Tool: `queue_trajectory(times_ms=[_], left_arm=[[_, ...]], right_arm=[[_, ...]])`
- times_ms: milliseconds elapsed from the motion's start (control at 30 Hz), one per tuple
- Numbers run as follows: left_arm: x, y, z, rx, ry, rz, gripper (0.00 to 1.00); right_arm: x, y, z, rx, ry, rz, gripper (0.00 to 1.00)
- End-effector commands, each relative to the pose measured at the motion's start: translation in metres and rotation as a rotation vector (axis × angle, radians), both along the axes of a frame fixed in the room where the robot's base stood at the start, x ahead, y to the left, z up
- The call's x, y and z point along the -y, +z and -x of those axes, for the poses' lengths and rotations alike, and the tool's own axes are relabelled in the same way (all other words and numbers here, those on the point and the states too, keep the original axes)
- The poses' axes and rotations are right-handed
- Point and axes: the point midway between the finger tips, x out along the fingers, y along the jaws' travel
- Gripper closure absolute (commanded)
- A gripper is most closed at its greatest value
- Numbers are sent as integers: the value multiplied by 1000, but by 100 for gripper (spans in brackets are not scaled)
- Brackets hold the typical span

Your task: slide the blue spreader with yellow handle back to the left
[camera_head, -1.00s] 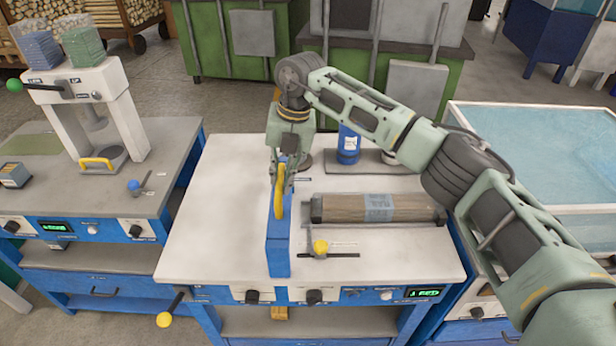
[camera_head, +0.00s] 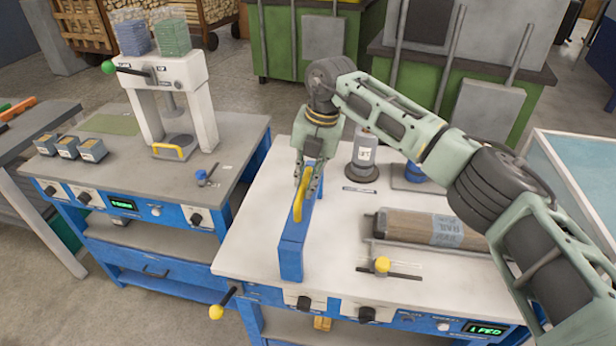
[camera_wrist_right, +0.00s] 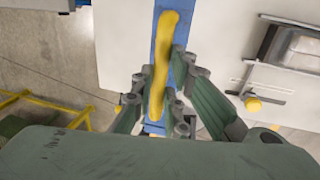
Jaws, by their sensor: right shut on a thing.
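The blue spreader (camera_head: 291,258) stands on the white table top (camera_head: 250,235), left of the wood roll. Its long side runs from the front of the table toward the back. Its yellow handle (camera_head: 299,203) is a curved bar along the top. My right gripper (camera_head: 304,190) reaches down from above and is shut on the yellow handle. In the right wrist view the fingers (camera_wrist_right: 166,105) sit on both sides of the handle (camera_wrist_right: 162,65), over the blue bar (camera_wrist_right: 155,129). My left gripper is in no view.
A grey canister (camera_head: 364,155) stands behind. A grey bench with a white press (camera_head: 200,100) is to the left. The table strip left of the spreader is clear.

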Motion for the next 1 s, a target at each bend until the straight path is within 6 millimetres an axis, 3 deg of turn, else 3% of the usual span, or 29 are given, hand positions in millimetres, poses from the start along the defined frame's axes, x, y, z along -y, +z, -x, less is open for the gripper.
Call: queue_trajectory(times_ms=[233, 600, 767, 1000], left_arm=[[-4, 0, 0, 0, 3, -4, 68], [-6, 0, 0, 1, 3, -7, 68], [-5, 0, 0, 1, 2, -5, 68], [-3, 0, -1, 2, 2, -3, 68]], right_arm=[[-3, 3, -1, 7, 1, -9, 68], [-1, 6, -1, 4, 0, -5, 68], [4, 29, 0, 9, 0, -5, 68], [12, 80, 2, 9, 1, -5, 68]])
